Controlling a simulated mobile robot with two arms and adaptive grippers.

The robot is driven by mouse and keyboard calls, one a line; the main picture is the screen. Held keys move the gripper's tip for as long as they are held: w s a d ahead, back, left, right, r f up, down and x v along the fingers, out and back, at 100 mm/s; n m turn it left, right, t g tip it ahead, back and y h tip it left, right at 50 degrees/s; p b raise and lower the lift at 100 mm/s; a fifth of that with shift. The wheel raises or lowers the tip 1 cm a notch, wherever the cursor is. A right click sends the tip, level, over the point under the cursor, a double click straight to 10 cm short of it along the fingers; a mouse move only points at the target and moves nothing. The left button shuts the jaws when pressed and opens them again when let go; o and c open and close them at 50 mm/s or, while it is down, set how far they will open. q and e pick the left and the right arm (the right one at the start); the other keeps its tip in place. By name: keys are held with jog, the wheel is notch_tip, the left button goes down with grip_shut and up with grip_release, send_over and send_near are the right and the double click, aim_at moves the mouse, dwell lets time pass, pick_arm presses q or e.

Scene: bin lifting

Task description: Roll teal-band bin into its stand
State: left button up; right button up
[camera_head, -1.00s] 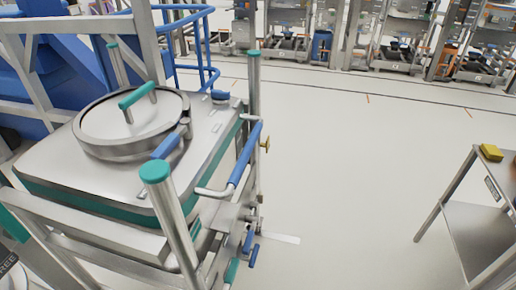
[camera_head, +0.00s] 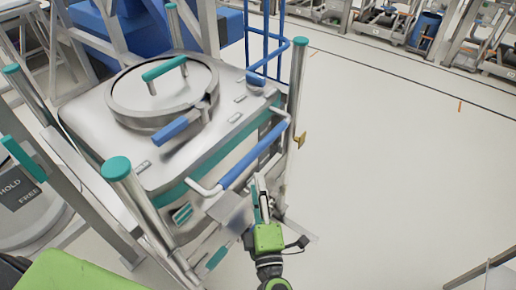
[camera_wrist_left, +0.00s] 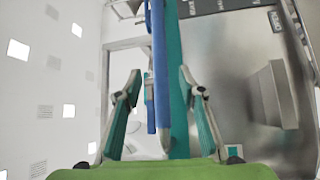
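The teal-band bin (camera_head: 218,170) is a steel box with a teal band around its upper edge and a round lid (camera_head: 165,85) on top. It stands upright among metal posts with teal caps (camera_head: 118,168); how far it sits within the stand is unclear. A blue handle bar (camera_head: 255,155) runs along its right side. My left gripper (camera_head: 262,192) is just below and in front of this bar. In the left wrist view, the left gripper (camera_wrist_left: 160,95) is open, with the blue bar (camera_wrist_left: 160,70) between its fingers, apparently touching neither. My right gripper is out of view.
Another round-lidded metal container (camera_head: 35,205) stands at the left, close to the posts. Blue railing (camera_head: 268,40) and blue equipment are behind the bin. A metal table leg (camera_head: 485,268) shows at lower right. The floor (camera_head: 390,150) to the right is open.

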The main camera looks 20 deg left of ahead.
aim_at(254, 153)
pick_arm(q)
jog(key=x, duration=0.2)
jog(key=p+x, duration=0.1)
jog(key=x, duration=0.1)
jog(key=shift+d+r, duration=0.1)
jog(key=shift+r, duration=0.1)
jog(key=p+x, duration=0.1)
jog(key=x, duration=0.5)
jog(key=shift+w+f, duration=0.15)
jog(key=shift+w, duration=0.05)
jog(key=shift+w+a+p, duration=0.25)
jog(key=shift+w+p, duration=0.05)
jog(key=shift+w, duration=0.3)
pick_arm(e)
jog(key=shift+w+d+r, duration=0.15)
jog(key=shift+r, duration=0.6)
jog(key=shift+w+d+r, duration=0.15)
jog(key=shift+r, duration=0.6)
